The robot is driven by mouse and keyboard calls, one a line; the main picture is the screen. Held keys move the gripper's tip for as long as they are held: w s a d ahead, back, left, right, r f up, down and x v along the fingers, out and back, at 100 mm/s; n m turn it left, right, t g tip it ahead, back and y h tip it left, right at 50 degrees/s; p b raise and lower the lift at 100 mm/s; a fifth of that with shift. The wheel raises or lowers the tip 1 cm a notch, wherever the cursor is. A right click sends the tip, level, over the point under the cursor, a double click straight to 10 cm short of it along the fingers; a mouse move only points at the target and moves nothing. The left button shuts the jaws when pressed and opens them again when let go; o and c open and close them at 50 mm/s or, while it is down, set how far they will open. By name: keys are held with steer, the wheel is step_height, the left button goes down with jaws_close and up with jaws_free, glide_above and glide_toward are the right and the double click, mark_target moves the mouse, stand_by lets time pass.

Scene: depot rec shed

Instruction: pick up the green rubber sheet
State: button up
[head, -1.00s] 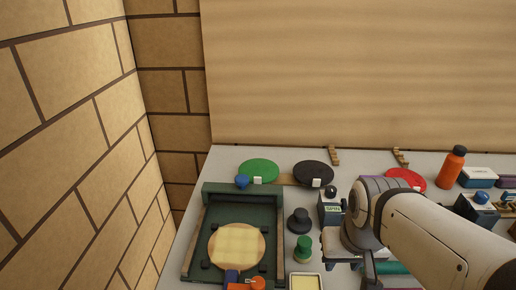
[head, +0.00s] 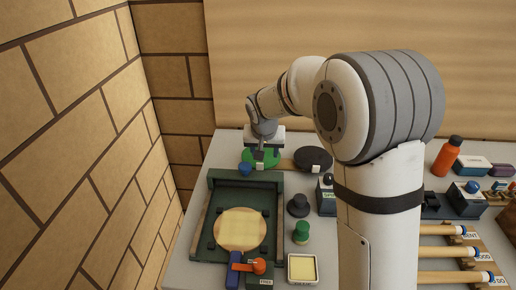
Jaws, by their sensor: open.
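The green rubber sheet (head: 273,161) is a flat round green disc at the back left of the table. My gripper (head: 259,155) points down over the disc, and its fingers cover part of the disc's middle. The jaws are open. I cannot tell whether the fingertips touch the disc.
A black disc (head: 314,158) lies just right of the green one. A blue knob (head: 245,169) stands at its front left. A dark green tray (head: 214,183) with a round wooden board (head: 239,229) sits in front. An orange bottle (head: 447,157) stands at the right.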

mark_target(260, 164)
steer(key=x, duration=0.3)
steer(key=a+p+x, duration=0.1)
steer(key=x, duration=0.2)
steer(key=w+p+x, duration=0.1)
steer(key=x, duration=0.2)
steer(key=shift+a+r, duration=0.15)
steer(key=shift+a, duration=0.25)
steer(key=c, duration=1.1)
